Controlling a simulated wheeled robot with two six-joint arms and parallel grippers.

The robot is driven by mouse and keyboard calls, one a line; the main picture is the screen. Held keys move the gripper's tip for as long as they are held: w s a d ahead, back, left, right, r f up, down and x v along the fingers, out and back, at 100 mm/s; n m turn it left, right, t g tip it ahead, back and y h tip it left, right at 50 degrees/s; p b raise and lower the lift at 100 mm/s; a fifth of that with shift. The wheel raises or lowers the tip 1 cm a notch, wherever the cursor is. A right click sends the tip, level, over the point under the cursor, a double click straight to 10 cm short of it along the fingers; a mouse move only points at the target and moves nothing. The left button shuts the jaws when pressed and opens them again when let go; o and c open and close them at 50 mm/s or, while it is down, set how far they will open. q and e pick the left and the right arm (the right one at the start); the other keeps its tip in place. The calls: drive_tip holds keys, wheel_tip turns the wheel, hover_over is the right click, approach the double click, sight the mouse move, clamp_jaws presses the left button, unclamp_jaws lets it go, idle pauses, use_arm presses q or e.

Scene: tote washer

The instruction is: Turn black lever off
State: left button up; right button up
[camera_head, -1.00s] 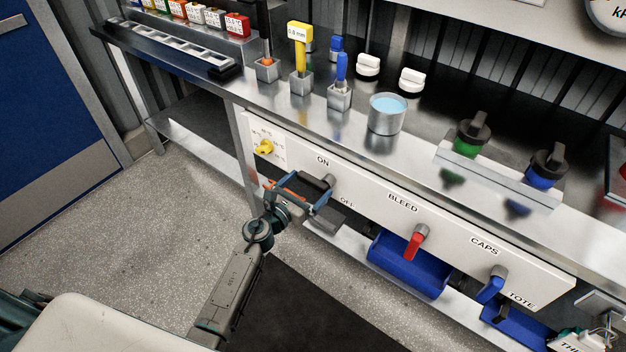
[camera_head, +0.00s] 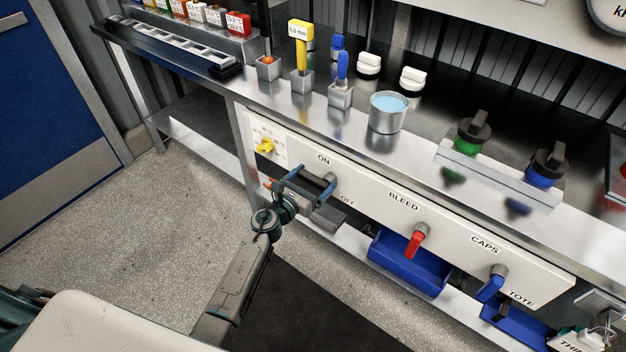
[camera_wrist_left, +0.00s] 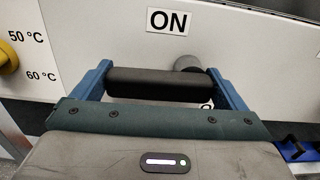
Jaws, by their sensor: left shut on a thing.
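The black lever (camera_wrist_left: 157,85) lies between the two blue fingers of my left gripper (camera_wrist_left: 160,75) in the left wrist view, below the ON label (camera_wrist_left: 169,20). It points roughly sideways to the left from its round grey hub (camera_wrist_left: 188,63). In the head view my left gripper (camera_head: 322,194) is at the white panel, shut on the lever beside its hub (camera_head: 331,180). The fingers and wrist hide much of the lever there. The OFF label (camera_head: 347,201) is to the lower right of the hub. My right gripper is not in view.
A yellow knob (camera_head: 265,146) is on the panel to the left. A red lever (camera_head: 415,243) under BLEED and a blue lever (camera_head: 489,289) under CAPS are to the right. A blue bin (camera_head: 405,268) stands below. The floor at left is clear.

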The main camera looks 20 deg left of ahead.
use_arm(q)
drive_tip(key=shift+f+n, duration=0.1)
drive_tip(key=shift+n, duration=0.2)
drive_tip(key=n, duration=0.2)
drive_tip(key=f+n, duration=0.1)
drive_tip(key=shift+d+n+p, duration=0.1)
drive_tip(key=shift+n+p, duration=0.25)
drive_tip(key=shift+n, duration=0.05)
drive_tip(key=n, duration=0.3)
drive_tip(key=f+n+p, duration=0.1)
drive_tip(key=shift+s+d+f+n, duration=0.1)
drive_tip(key=shift+s+d+n, duration=0.1)
drive_tip(key=shift+d+n, duration=0.1)
drive_tip(key=n+p, duration=0.1)
drive_tip(key=n, duration=0.2)
drive_tip(key=d+f+n+p, duration=0.1)
drive_tip(key=n, duration=0.1)
drive_tip(key=d+n+p, duration=0.1)
drive_tip(key=n, duration=0.2)
drive_tip(key=shift+s+f+n, duration=0.15)
drive_tip(key=shift+s+n, duration=0.15)
drive_tip(key=shift+s, duration=0.1)
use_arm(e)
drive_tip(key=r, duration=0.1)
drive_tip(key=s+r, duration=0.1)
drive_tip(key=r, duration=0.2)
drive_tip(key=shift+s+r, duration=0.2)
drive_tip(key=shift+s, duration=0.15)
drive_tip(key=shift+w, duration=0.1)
